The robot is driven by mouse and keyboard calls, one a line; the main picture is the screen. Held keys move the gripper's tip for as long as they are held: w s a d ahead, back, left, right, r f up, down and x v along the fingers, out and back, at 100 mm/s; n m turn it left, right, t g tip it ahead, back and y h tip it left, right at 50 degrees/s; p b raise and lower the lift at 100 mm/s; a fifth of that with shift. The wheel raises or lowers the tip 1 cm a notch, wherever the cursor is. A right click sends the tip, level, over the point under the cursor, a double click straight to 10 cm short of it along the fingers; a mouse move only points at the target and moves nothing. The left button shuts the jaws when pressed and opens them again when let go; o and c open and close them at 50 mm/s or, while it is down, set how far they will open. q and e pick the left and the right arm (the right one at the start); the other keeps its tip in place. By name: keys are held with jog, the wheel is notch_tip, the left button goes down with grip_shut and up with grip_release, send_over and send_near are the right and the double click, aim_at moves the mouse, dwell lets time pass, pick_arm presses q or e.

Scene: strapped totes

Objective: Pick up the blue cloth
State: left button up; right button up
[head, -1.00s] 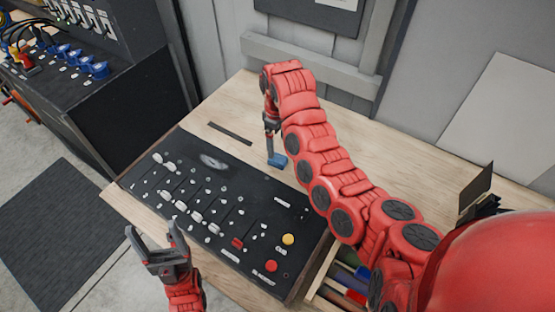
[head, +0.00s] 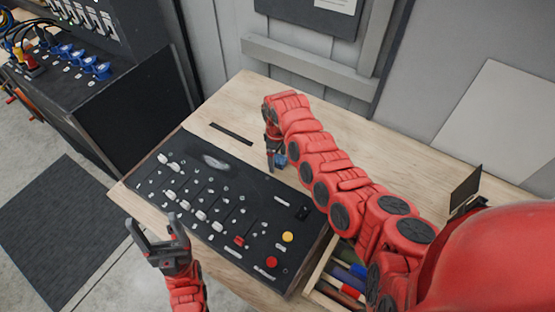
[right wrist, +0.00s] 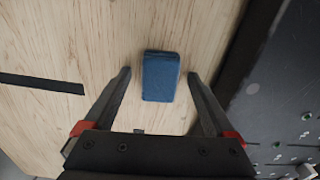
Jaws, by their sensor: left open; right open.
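The blue cloth (head: 280,160) is a small folded block on the wooden table, just behind the black control panel. In the right wrist view the cloth (right wrist: 160,77) lies flat between the two fingers, near their tips, with bare wood on both sides. My right gripper (right wrist: 160,74) is open and points down over it, not closed on it. In the head view my right gripper (head: 272,166) partly covers the cloth. My left gripper (head: 150,220) is open and empty, off the panel's front left edge.
The black control panel (head: 205,160) with knobs and buttons stands close beside the cloth. A thin black strip (head: 231,133) lies on the wooden table (head: 262,95). An open drawer (head: 318,296) holds coloured items. Bare tabletop lies behind the cloth.

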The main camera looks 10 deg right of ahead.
aim_at(277, 158)
jog(key=c, duration=1.4)
jog(key=shift+r, duration=0.15)
jog(key=shift+r, duration=0.2)
notch_tip(277, 158, up, 7)
jog(key=b, duration=0.4)
jog(key=shift+w+f, duration=0.1)
jog(key=shift+d+r, duration=0.1)
jog(key=shift+r, duration=1.2)
